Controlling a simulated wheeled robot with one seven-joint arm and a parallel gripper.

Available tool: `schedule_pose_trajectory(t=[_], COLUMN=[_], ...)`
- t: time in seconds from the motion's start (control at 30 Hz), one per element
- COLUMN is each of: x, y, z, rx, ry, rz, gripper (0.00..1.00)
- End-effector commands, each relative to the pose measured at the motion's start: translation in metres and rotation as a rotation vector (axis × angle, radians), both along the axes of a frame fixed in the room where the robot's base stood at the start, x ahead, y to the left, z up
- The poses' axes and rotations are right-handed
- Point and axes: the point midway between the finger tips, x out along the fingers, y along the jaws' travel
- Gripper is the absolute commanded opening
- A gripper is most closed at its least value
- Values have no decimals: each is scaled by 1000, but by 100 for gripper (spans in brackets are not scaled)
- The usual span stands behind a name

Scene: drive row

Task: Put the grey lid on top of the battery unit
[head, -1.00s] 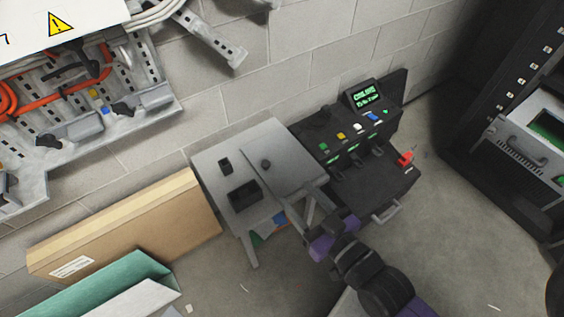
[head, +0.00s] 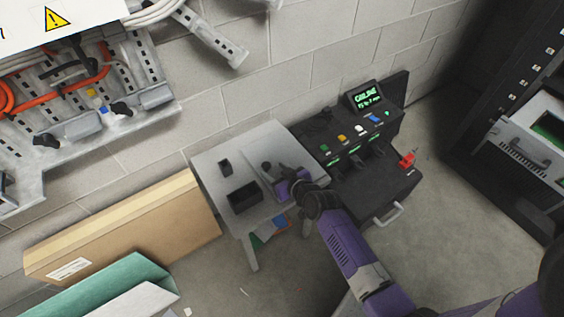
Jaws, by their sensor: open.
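The grey lid (head: 259,141) is a flat plate with a small dark knob (head: 266,166), lying on the right part of the grey table. The black unit with a lit green display, which I take for the battery unit (head: 378,187), stands right of the table. Its top shows coloured buttons, green lights and dark slots. My gripper (head: 272,171) is open over the lid, with its fingertips at or just beside the knob. I cannot tell whether they touch it. My gripper and wrist hide the lid's front right part.
A small black box (head: 225,167) and a larger black open box (head: 244,197) sit on the table (head: 211,185), left of the lid. A red piece (head: 407,159) stands on the unit's right edge. A block wall (head: 270,90) closes the back. A cardboard box (head: 130,227) leans at left.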

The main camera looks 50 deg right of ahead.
Motion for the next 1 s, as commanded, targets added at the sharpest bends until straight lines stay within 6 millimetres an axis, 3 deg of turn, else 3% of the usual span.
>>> schedule_pose_trajectory(t=[0.5, 0.83, 1.0], x=[51, 55, 55], y=[-13, -14, -14], z=[-25, -27, -27], rx=[-1, -1, -1], ry=[-2, -2, -2], rz=[-2, -2, -2], gripper=[54, 54, 20])
